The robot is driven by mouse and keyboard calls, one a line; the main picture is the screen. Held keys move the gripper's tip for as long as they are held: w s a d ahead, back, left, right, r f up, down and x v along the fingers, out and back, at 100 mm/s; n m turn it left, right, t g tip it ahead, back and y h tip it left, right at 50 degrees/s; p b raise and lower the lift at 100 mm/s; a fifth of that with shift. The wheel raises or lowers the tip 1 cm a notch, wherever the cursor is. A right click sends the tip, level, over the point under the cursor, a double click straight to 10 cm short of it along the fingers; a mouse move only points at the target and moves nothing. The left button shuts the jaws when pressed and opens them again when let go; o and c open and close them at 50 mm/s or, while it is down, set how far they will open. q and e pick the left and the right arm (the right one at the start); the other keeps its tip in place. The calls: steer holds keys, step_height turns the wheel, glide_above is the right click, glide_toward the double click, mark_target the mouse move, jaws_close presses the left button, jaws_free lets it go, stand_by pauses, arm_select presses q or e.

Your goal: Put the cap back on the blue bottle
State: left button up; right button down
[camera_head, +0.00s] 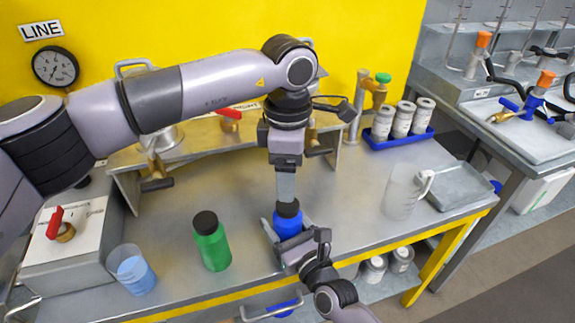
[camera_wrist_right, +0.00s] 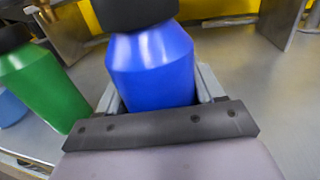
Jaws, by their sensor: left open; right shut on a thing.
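The blue bottle (camera_head: 288,225) stands upright on the steel bench near its front edge. Its black cap (camera_head: 287,210) sits on top of the bottle; in the right wrist view the cap (camera_wrist_right: 135,12) is cut off by the top edge and looks slightly tilted. I cannot tell whether it is screwed down. My left gripper (camera_head: 286,198) points down right over the cap and is open, its fingertips close to the cap. My right gripper (camera_head: 284,240) is shut on the blue bottle (camera_wrist_right: 152,70), with one finger on each side of the body.
A green bottle (camera_head: 211,246) with a black cap stands left of the blue one. A beaker of blue liquid (camera_head: 137,272) is at the front left. A clear jug (camera_head: 402,190) and a grey tray (camera_head: 460,188) are to the right. White jars fill a blue tray (camera_head: 398,142) behind.

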mark_target(287, 204)
arm_select(q)
steer(key=n, duration=0.4)
steer(key=shift+r+n, duration=0.25)
steer(key=shift+n, duration=0.15)
steer(key=n, duration=0.4)
steer(key=shift+r, duration=0.2)
steer(key=shift+f, duration=0.1)
steer(key=shift+f, duration=3.95)
steer(key=c, duration=1.1)
steer(key=o, duration=1.2)
